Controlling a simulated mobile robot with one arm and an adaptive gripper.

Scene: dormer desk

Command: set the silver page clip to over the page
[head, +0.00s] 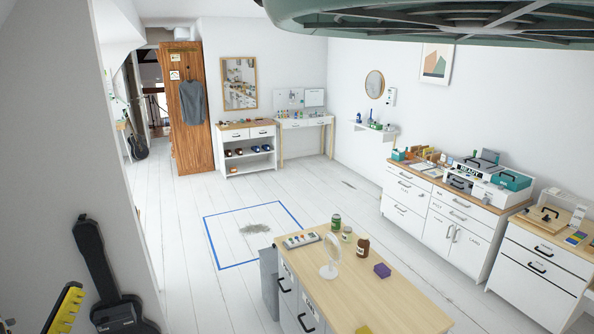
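I cannot make out the silver page clip or the page in the head view; things on the far counter are too small to tell apart. A tan board or box (545,214) with a dark handle-like piece lies on the cabinet at the right edge. My gripper is not recognisable in this view, so its hold cannot be seen.
A wooden-topped island (400,305) holds jars, a round white stand (331,255) and a purple block (382,270). A crowded counter (458,190) lines the right wall. A blue floor outline (213,237) surrounds a grey patch. A black guitar case (97,270) stands left. Middle floor is open.

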